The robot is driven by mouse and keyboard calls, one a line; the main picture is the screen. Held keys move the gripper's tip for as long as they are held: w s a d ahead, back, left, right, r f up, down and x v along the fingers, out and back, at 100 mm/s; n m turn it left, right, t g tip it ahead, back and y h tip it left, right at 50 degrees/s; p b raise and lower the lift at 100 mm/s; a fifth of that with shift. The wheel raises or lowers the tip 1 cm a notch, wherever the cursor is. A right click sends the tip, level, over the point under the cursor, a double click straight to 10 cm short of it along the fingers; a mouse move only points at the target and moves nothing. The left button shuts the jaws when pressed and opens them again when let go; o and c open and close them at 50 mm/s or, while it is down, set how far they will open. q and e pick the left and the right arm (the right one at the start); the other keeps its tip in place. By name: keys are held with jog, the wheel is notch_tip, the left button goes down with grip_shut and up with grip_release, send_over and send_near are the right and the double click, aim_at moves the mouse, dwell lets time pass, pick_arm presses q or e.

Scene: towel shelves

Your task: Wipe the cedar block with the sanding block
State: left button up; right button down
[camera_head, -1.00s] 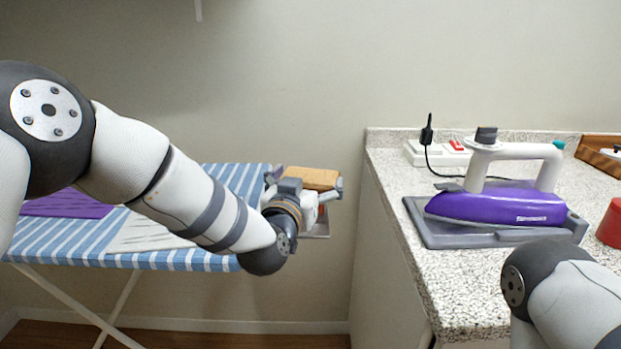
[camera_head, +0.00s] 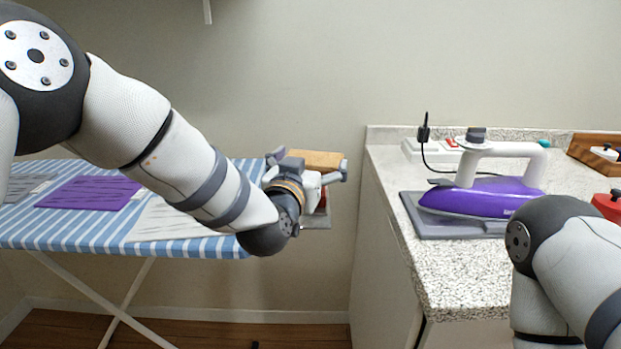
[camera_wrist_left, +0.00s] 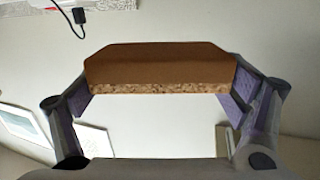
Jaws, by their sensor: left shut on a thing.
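My left gripper (camera_head: 310,166) is at the right end of the ironing board, shut on a tan block that I take to be the sanding block (camera_head: 318,158). In the left wrist view the block (camera_wrist_left: 158,66) spans between the two fingers, with a brown face and a speckled, grainy edge. Something red (camera_head: 322,202) shows just below the gripper, mostly hidden, above a grey plate (camera_head: 318,222). I cannot pick out the cedar block with certainty. My right gripper is out of view; only part of that arm shows at the lower right.
The striped ironing board (camera_head: 60,232) holds a purple cloth (camera_head: 88,193) and pale cloths. The speckled counter (camera_head: 425,262) carries a purple iron (camera_head: 480,198) on a grey rest, a corded socket strip, a red object (camera_head: 607,206) and a wooden piece (camera_head: 588,150). A gap separates board and counter.

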pick_arm(q)
jog(key=shift+r, duration=0.75)
jog(key=shift+r, duration=1.55)
